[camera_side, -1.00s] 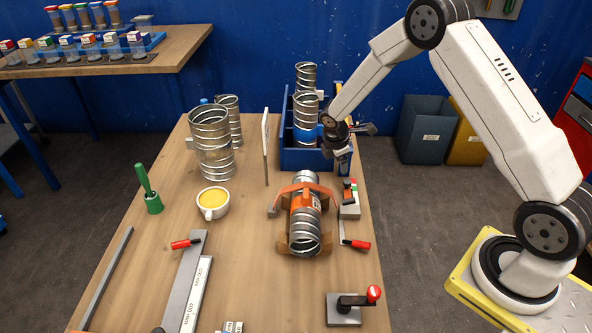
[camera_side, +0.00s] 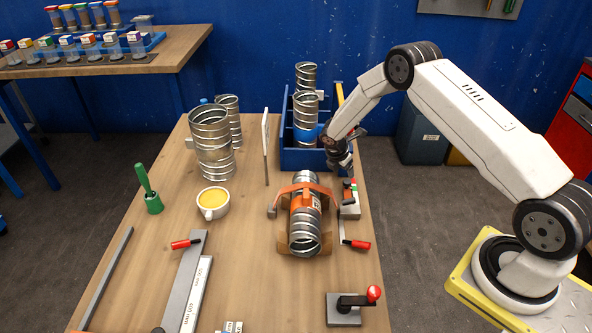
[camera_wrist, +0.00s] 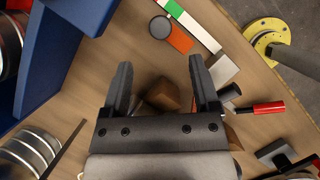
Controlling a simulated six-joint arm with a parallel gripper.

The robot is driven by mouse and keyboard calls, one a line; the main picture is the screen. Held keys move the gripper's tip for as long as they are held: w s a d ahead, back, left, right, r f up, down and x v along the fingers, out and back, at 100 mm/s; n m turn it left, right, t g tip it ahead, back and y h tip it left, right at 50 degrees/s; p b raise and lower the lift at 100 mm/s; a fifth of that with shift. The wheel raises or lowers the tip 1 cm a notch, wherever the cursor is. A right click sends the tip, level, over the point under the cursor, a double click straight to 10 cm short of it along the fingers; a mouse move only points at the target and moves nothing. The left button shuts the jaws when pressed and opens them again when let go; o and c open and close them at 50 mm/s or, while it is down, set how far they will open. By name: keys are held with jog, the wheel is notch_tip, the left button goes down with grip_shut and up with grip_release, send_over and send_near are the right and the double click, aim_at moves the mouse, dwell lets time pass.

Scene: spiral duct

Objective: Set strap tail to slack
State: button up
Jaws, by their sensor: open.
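The spiral duct (camera_side: 303,235) lies in a brown cradle (camera_side: 327,243) on the bench, with an orange strap (camera_side: 304,188) over it. A small grey block (camera_side: 272,211) sits at the strap's left end; I cannot tell whether it is the strap tail. Right of the duct is a small fixture (camera_side: 350,210) with a green, white and red-orange strip; its strip (camera_wrist: 180,40) and a round grey knob (camera_wrist: 160,27) show in the wrist view. My gripper (camera_side: 345,168) is open and empty above the bench behind this fixture. Its fingers (camera_wrist: 162,80) show a brown block between them, below.
A blue crate (camera_side: 300,160) with upright ducts stands just left of my gripper. A red-handled lever (camera_side: 357,244) lies in front of the fixture, and another red-knobbed clamp (camera_side: 345,308) stands nearer. A white upright panel (camera_side: 265,145), yellow-filled cup (camera_side: 213,203) and green tool (camera_side: 150,190) are left.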

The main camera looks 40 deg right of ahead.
aim_at(347, 181)
jog(key=shift+x, duration=3.45)
grip_shut()
